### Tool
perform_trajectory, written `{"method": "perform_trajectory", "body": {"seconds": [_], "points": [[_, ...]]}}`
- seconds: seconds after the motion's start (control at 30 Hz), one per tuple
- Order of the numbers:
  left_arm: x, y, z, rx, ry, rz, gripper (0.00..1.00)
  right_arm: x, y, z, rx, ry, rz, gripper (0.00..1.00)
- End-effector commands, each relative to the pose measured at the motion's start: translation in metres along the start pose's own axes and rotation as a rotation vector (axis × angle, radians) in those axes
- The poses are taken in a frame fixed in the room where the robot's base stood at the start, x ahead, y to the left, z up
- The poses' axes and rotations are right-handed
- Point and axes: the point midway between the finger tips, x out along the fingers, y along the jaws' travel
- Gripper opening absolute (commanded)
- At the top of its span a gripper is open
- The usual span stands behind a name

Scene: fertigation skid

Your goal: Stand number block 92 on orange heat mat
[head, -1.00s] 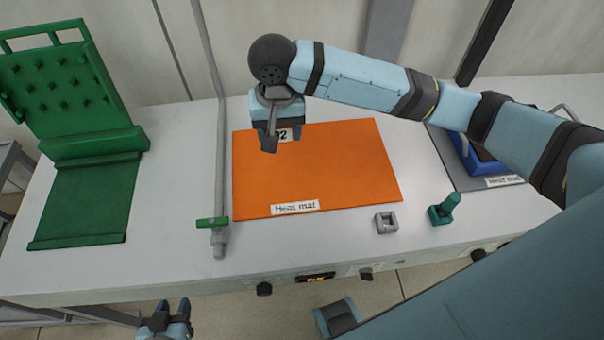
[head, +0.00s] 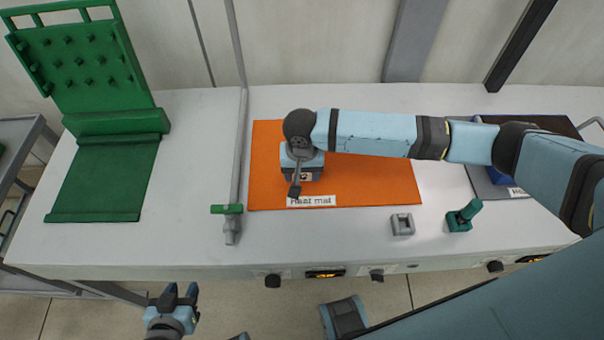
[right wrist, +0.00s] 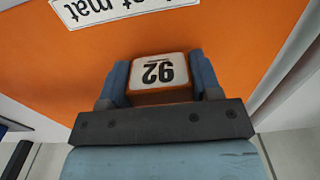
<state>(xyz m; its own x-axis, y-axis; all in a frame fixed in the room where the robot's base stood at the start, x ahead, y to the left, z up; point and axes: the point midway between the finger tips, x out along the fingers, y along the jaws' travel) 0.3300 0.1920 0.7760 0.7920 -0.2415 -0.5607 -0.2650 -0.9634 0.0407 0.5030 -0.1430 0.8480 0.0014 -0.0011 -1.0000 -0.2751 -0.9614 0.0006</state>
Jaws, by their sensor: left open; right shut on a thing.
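The orange heat mat (head: 385,185) lies flat on the white bench, its label at the front edge; it fills much of the right wrist view (right wrist: 225,30). My right gripper (head: 301,175) is over the left half of the mat. In the right wrist view its two fingers (right wrist: 158,82) are shut on number block 92 (right wrist: 158,73), a block with a white numbered face and orange edges. Only a little of the block shows in the head view. I cannot tell whether it touches the mat. My left gripper (head: 180,292) is open and empty, in front of the bench.
A grey pipe with a green handle (head: 227,209) runs left of the mat. A green pegged rack (head: 85,60) stands at the far left. A small grey socket (head: 402,224) and a teal joystick-like part (head: 463,216) sit right of the mat's front. A grey mat with a blue item is further right.

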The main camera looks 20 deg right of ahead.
Motion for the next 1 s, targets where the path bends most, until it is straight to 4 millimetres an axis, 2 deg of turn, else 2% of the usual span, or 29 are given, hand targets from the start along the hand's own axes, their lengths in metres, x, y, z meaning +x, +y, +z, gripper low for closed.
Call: {"method": "perform_trajectory", "body": {"seconds": [0.1,0.43,0.47,0.53,0.57,0.87,1.0], "points": [[0.001,0.0,0.0,-0.002,0.0,0.0,0.4,0.011,0.0,0.0,0.0,0.0,0.0,0.35],[-0.001,0.001,-0.003,-0.001,0.003,0.001,0.4,0.013,0.0,0.0,0.001,-0.002,0.0,0.35],[0.0,0.001,-0.002,-0.001,0.003,0.001,0.4,0.014,0.0,0.0,0.001,-0.001,-0.001,0.65],[0.0,0.001,-0.002,-0.001,0.003,0.001,0.4,0.014,0.0,0.0,0.001,-0.001,-0.001,0.81],[0.0,0.001,-0.002,-0.001,0.003,0.001,0.4,0.013,0.0,0.0,0.001,-0.001,-0.001,0.83],[0.001,0.001,0.0,-0.001,0.003,0.002,0.4,0.012,0.0,0.0,0.0,0.001,-0.001,0.83],[0.0,0.001,-0.002,-0.001,0.002,0.002,0.4,-0.005,0.0,0.0,0.0,0.001,-0.002,0.83]]}}
